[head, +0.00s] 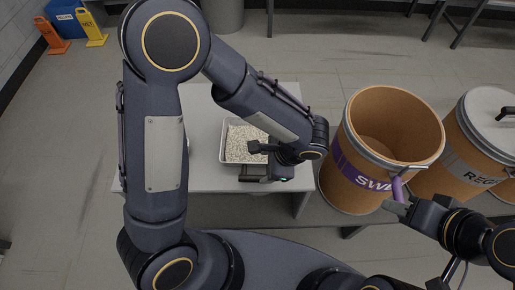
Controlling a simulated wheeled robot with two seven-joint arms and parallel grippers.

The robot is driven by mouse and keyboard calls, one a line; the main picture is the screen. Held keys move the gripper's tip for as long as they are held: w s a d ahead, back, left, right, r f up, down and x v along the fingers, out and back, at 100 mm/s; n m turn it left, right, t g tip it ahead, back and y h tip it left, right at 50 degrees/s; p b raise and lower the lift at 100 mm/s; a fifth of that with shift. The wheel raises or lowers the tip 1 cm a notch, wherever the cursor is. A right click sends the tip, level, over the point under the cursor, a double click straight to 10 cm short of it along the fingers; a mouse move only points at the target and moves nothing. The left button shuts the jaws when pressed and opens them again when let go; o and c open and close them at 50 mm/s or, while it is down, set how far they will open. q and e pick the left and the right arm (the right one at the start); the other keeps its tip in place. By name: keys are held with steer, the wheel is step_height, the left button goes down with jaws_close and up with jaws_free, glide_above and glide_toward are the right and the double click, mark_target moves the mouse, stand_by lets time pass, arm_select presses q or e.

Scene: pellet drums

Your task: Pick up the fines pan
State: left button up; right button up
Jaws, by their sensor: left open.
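The fines pan (223,143) is a shallow pale tray filled with light pellets, standing on the light grey table. My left gripper (254,162) is open at the pan's front right part. One dark finger shows over the pellets and the other in front of the near rim; I cannot tell whether either touches the pan. My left forearm hides the pan's right side. My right gripper (405,202) is beside the open drum's near rim, at a purple handle (397,189); its grip there is unclear.
The open brown drum (352,164) with a purple label stands right of the table (205,110). A lidded drum (470,150) stands beyond it. Wet-floor signs (92,27) and a blue bin (66,18) are at the far left.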

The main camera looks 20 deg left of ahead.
arm_select(q)
steer(key=x, duration=0.6)
steer(key=shift+d, duration=0.1)
steer(key=c, duration=0.9)
steer(key=shift+c, duration=0.2)
